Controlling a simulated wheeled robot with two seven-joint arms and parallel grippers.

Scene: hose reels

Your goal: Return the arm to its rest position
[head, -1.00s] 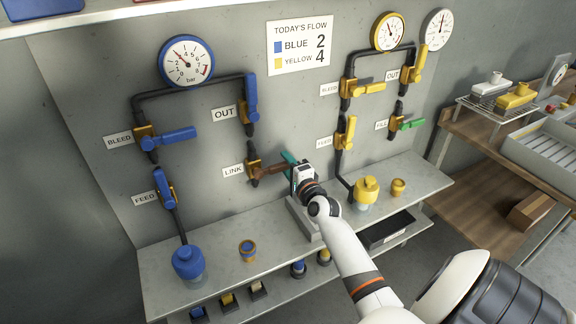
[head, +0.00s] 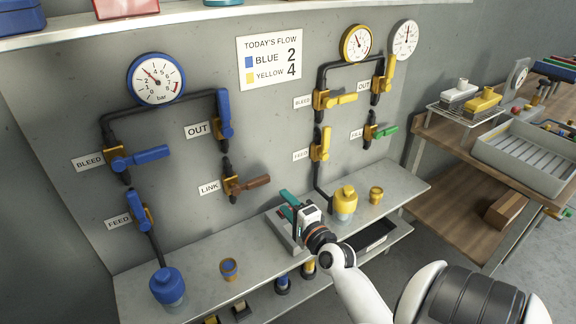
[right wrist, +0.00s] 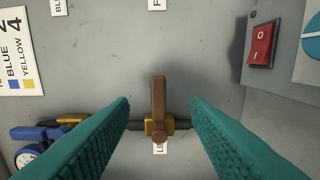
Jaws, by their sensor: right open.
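My right arm (head: 355,285) comes in from the lower right in the head view. Its gripper (head: 287,203) has teal fingers and hangs in front of the panel, above the bench, below and to the right of the brown LINK lever (head: 250,184). In the head view the lever points right, roughly level. My left gripper is not in view.
A grey bench (head: 210,285) holds a blue-capped jar (head: 167,284), a small blue-and-orange cup (head: 229,268), a yellow-capped jar (head: 344,200) and a yellow cup (head: 376,195). Yellow valves and pipes rise behind. A wooden table (head: 455,150) with a grey tray (head: 530,155) stands right.

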